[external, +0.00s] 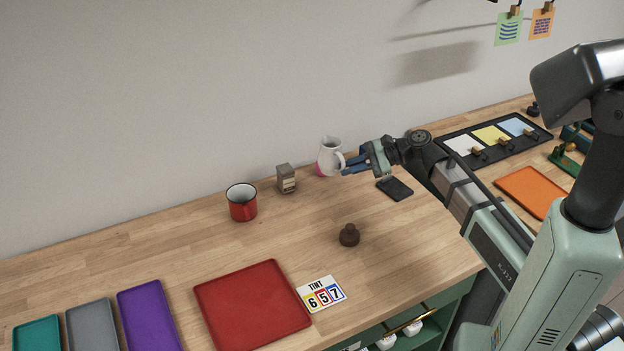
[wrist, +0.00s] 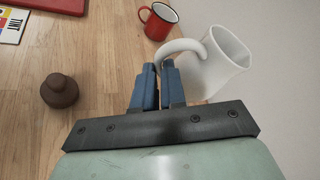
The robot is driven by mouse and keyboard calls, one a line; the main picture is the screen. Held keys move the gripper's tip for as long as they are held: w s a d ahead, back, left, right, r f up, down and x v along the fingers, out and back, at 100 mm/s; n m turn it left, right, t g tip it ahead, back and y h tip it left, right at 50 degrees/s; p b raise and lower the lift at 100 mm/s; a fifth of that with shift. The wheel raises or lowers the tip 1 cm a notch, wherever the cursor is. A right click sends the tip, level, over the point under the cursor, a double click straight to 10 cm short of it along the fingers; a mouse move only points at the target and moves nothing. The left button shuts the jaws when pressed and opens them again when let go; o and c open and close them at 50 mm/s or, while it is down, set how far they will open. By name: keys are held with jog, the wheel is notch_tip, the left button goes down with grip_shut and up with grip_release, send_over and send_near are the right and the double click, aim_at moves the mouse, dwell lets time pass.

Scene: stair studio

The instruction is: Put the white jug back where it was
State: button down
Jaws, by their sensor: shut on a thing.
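The white jug (external: 329,155) is near the wall at the back of the wooden table, right of a small brown box. In the wrist view the jug (wrist: 222,68) is right of my fingers, with its handle reaching between them. My gripper (external: 346,167) comes from the right and is shut on the jug's handle; its blue fingertips (wrist: 158,69) are close together there. Something pink (external: 320,170) shows at the jug's lower left, partly hidden by it. I cannot tell whether the jug touches the table.
A red mug (external: 242,204) and the brown box (external: 286,180) stand left of the jug. A dark knobbed object (external: 349,235), a black flat object (external: 395,188), a number card (external: 321,294) and a red tray (external: 252,307) lie nearer. Bare wood lies between mug and knobbed object.

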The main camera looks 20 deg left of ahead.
jog(key=shift+f, duration=5.15)
jog(key=shift+f, duration=0.2)
jog(key=c, duration=1.2)
grip_release()
jog(key=shift+r, duration=0.15)
jog(key=shift+w+d+r, duration=0.1)
jog(key=shift+d, duration=0.15)
jog(key=v, duration=1.1)
jog(key=shift+d+r, duration=0.15)
jog(key=shift+d, duration=0.1)
jog(key=shift+w, duration=0.1)
